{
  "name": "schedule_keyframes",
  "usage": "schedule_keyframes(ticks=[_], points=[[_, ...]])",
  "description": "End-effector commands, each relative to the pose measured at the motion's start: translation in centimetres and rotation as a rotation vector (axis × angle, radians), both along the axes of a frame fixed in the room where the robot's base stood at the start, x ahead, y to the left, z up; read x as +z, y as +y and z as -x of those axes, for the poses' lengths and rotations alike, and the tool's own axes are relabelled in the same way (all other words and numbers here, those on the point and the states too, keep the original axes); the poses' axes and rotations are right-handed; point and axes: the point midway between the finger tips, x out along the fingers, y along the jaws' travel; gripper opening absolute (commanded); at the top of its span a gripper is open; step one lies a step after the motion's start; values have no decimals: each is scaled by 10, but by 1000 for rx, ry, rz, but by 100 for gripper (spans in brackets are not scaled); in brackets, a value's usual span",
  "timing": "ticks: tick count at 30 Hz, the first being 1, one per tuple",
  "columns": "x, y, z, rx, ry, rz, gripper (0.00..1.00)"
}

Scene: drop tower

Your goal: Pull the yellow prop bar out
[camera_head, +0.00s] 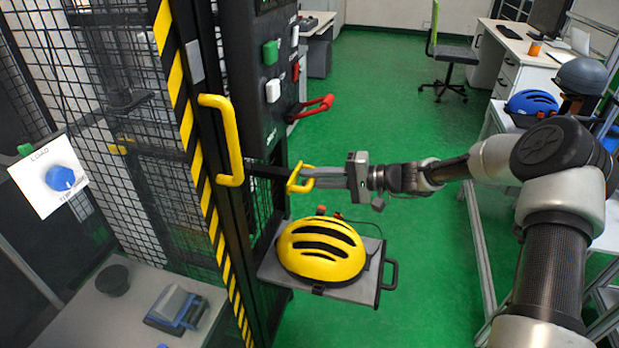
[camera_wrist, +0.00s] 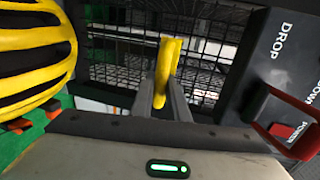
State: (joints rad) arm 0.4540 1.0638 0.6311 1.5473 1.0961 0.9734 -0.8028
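The prop bar's yellow loop handle (camera_head: 298,180) stands out from the front of the caged tower, at the end of a short dark bar (camera_head: 267,171). My gripper (camera_head: 307,177) reaches it from the right, level, with its fingers at the loop. In the wrist view the yellow handle (camera_wrist: 166,68) sits between the two grey fingers (camera_wrist: 163,95), which appear closed on its sides with no clear gap. The far end of the bar inside the tower is hidden.
A yellow helmet (camera_head: 322,250) lies on a grey tray (camera_head: 350,289) just below my gripper. A control panel (camera_head: 262,75) with a red lever (camera_head: 312,108) stands behind. A yellow door handle (camera_head: 228,140) is on the striped post at left. Green floor is open behind my arm.

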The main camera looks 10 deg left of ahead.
Motion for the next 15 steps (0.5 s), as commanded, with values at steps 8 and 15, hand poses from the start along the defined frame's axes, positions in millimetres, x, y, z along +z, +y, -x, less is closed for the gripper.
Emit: schedule_keyframes(ticks=[8,15], points=[[-1,-3,0,-3,1,3,33],[1,-10,0,-4,1,2,33]])
